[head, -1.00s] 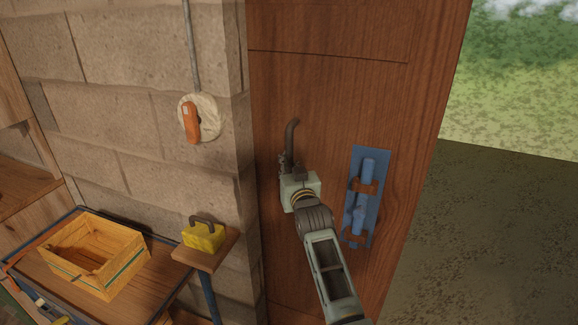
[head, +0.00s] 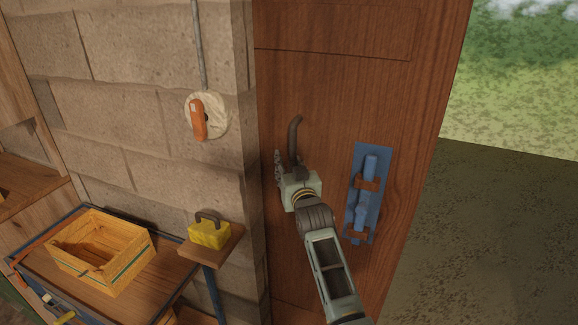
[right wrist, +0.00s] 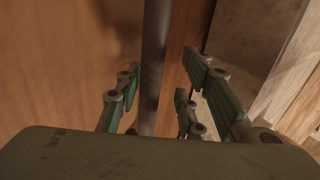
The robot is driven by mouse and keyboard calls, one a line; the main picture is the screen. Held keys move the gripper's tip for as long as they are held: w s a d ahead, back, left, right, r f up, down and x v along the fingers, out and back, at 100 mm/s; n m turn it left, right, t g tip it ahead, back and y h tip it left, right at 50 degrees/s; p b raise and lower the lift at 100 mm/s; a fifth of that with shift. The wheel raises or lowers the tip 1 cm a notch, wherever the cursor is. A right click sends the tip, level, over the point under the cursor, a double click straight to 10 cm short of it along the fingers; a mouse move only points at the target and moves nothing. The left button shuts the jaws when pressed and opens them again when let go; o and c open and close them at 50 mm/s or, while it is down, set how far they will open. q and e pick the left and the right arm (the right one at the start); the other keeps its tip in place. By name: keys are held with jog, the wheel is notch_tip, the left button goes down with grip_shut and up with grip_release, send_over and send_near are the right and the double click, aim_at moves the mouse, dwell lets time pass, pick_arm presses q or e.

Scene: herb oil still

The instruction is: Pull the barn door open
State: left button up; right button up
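The barn door (head: 345,85) is a brown wooden panel beside the block wall, and grass and dark ground show past its right edge. Its dark curved handle (head: 294,135) stands upright near the left edge. My right gripper (head: 288,165) is at the lower part of the handle. In the right wrist view the handle bar (right wrist: 153,65) runs between the spread fingers of the right gripper (right wrist: 160,95), with a gap visible on each side. The palm hides the bar's lower part. My left gripper is out of view.
A blue latch plate (head: 368,190) is on the door, right of my arm. A yellow block with a handle (head: 209,234) sits on a small wall shelf. A wooden crate (head: 100,255) stands on a bench at lower left. An orange-handled pull (head: 198,118) hangs on the wall.

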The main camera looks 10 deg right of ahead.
jog(key=shift+d, duration=0.25)
jog(key=s, duration=1.2)
jog(key=shift+a, duration=0.2)
jog(key=s+a+f+n+g+y, duration=0.1)
jog(key=s+f+g, duration=0.1)
jog(key=f, duration=1)
jog(key=s+a+f+g, duration=0.1)
jog(key=s+f+g, duration=0.15)
jog(key=f, duration=1.05)
jog(key=s+f+g, duration=0.2)
jog(key=s+f, duration=0.5)
jog(key=f, duration=0.4)
jog(key=s+f+g, duration=0.3)
jog(key=s+f, duration=0.3)
jog(key=f, duration=0.4)
jog(key=s+d+f+n+g+b, duration=0.1)
jog(key=s+d+f+g, duration=0.1)
jog(key=s+f, duration=0.75)
jog(key=s+d+f+g, duration=0.2)
jog(key=s+f, duration=0.4)
jog(key=s, duration=0.6)
jog(key=s+d+f+g, duration=0.1)
jog(key=s+d+f, duration=0.1)
jog(key=s, duration=0.8)
jog(key=s+d+f+g+h, duration=0.1)
jog(key=s+f, duration=0.3)
jog(key=s, duration=0.6)
jog(key=shift+s+d+g+b, duration=0.35)
jog(key=shift+d+g, duration=0.15)
jog(key=shift+g, duration=0.25)
